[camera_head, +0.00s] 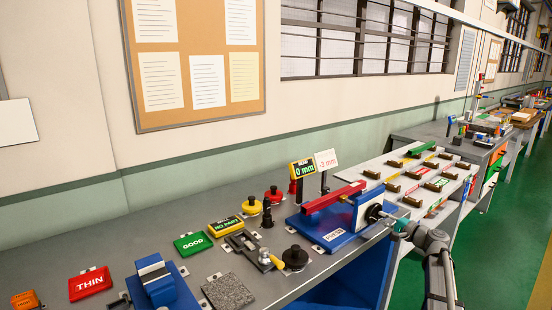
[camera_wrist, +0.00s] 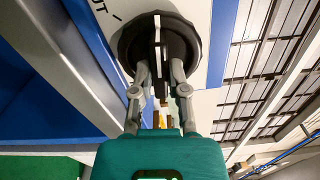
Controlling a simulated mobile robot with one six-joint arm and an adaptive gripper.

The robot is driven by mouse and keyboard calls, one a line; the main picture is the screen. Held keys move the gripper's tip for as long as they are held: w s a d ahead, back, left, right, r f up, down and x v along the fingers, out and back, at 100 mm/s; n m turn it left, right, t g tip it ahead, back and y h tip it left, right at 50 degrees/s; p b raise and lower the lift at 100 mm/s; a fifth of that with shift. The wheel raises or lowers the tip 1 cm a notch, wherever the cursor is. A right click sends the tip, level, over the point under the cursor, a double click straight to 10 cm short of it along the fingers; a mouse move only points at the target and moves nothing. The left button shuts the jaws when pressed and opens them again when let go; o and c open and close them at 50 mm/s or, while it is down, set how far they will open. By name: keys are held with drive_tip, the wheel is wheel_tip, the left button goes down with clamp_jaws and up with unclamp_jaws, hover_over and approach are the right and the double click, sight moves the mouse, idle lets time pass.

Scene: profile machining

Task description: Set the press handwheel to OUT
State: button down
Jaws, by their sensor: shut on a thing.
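The press (camera_head: 332,222) has a blue base, a red bar on top and a white face plate. Its black handwheel (camera_head: 373,213) is on the face plate's right side. In the wrist view the handwheel (camera_wrist: 128,42) is a dark round knob with a raised grip bar across its middle. My gripper (camera_head: 396,222) reaches it from the right. In the wrist view my gripper (camera_wrist: 160,72) is shut on the handwheel, with a finger on each side of the bar. Part of a label, "UT", and a tick mark (camera_wrist: 117,16) show at the upper left of the wheel.
A black and yellow display (camera_head: 302,169) reads 0 mm, beside a white card (camera_head: 326,159) with red writing. A rack with several brown profiles (camera_head: 411,175) stands behind the press. Signs, buttons and fixtures fill the bench at left. Green floor (camera_head: 505,240) is open at right.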

drive_tip(key=shift+n, duration=1.5)
drive_tip(key=shift+n, duration=2)
drive_tip(key=shift+n, duration=1.3)
drive_tip(key=c, duration=0.5)
unclamp_jaws()
